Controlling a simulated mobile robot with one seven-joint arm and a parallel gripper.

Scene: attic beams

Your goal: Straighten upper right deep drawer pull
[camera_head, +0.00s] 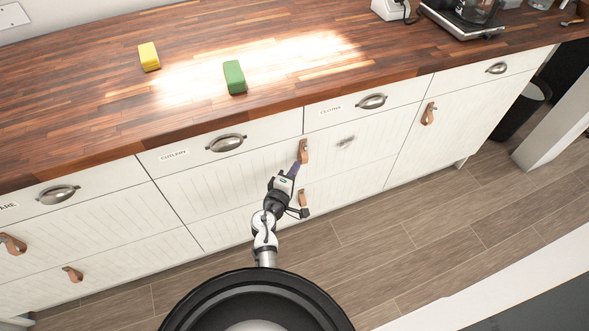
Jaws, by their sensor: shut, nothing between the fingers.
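The upper right deep drawer (235,183) is a white grooved front below the cutlery and cloths drawers. Its brown leather pull (303,150) is a short strap near the front's middle, hanging close to upright; any small tilt is hard to judge. My gripper (294,169) is shut and empty, with its purple fingertips at the lower left end of this pull. They overlap or nearly touch it in the picture; I cannot tell whether there is contact. The drawer looks shut.
A lower leather pull (302,198) is just below, beside my arm. Metal cup handles (226,143) project above. The wooden counter (200,95) overhangs the fronts and holds a yellow block (149,56) and a green block (234,77).

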